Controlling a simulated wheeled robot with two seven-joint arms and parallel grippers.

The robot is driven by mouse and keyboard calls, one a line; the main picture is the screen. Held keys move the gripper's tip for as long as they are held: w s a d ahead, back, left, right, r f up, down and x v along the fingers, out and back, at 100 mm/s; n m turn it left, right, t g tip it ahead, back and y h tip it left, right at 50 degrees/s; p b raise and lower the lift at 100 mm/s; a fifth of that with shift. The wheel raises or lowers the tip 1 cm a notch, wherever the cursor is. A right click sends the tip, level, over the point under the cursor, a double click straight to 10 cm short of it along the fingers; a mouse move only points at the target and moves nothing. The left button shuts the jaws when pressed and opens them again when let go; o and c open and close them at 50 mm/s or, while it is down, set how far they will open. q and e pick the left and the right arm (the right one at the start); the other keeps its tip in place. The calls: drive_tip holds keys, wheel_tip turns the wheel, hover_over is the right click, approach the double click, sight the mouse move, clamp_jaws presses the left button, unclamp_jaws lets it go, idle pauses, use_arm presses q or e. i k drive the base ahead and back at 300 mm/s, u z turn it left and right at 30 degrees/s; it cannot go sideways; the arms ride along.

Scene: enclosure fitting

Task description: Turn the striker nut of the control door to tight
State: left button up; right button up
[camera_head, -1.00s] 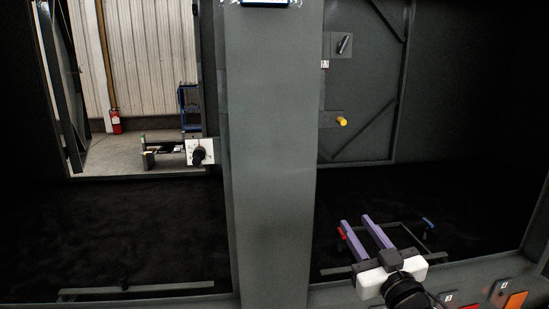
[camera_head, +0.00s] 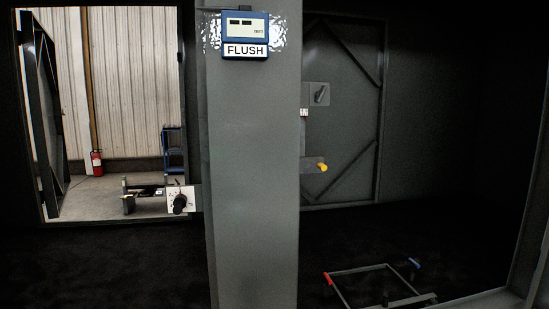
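A white plate (camera_head: 186,195) is fixed to the left side of the grey post (camera_head: 250,200). A dark round knob or nut (camera_head: 180,204) is on its face; I cannot tell how tight it is. Dark bracket bars (camera_head: 140,195) reach left from the plate. A door (camera_head: 45,115) stands open at the left opening. A second grey door (camera_head: 345,120) is behind the post on the right, with a dark handle (camera_head: 320,95) and a yellow knob (camera_head: 322,167). Neither of my grippers is in view.
A blue gauge box (camera_head: 245,35) with two dark displays and a "FLUSH" label is on the upper post. A low metal frame (camera_head: 365,268) with red and blue ends is at lower right. A fire extinguisher (camera_head: 97,163) and blue steps (camera_head: 173,145) are beyond the left opening.

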sight(320, 94)
drive_tip(key=k, duration=0.5)
drive_tip(key=z, duration=1.2)
drive_tip(key=i, duration=1.05)
drive_tip(key=u, duration=1.8)
